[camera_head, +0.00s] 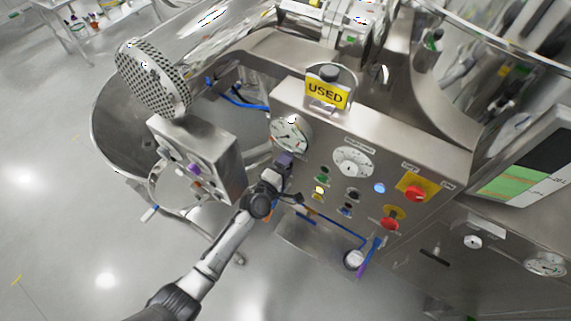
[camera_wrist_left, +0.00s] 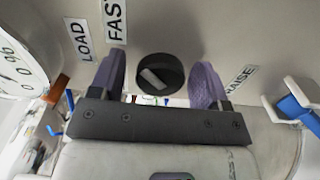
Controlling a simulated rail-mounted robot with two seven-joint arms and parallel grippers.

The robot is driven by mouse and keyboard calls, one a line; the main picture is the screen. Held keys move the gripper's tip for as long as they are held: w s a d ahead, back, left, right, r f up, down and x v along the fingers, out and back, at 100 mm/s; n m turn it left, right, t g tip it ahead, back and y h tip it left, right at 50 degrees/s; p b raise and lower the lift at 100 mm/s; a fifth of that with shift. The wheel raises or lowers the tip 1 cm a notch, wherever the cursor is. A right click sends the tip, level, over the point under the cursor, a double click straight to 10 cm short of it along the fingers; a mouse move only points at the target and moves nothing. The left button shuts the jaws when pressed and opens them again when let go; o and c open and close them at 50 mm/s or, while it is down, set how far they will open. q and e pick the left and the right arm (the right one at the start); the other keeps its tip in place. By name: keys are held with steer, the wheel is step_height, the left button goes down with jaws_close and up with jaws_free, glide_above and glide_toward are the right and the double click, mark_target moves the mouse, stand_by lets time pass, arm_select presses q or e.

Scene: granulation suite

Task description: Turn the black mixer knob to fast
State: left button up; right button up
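The black mixer knob (camera_wrist_left: 168,66) is round, with a pale grey marking across its lower left, and shows in the left wrist view near the FAST label (camera_wrist_left: 115,20). My left gripper (camera_wrist_left: 158,80) has its two purple fingers open, one on each side of the knob, with a small gap at each side. In the head view my left gripper (camera_head: 285,162) is at the left part of the steel control panel (camera_head: 415,150), below a dial gauge. There it hides the knob. My right gripper is in neither view.
A LOAD label (camera_wrist_left: 78,38) and a RAISE label (camera_wrist_left: 240,80) flank the knob area. The panel also carries a red emergency button (camera_head: 390,224), a red switch on yellow (camera_head: 415,192) and a yellow USED sign (camera_head: 326,93). A smaller steel box (camera_head: 205,160) stands left of my gripper.

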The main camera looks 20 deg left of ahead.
arm_select(q)
steer(key=s+a+b, duration=0.1)
steer(key=s+a, duration=0.1)
steer(key=s, duration=1.1)
steer(key=shift+s+a, duration=0.25)
steer(key=shift+a, duration=0.1)
stand_by(0.3)
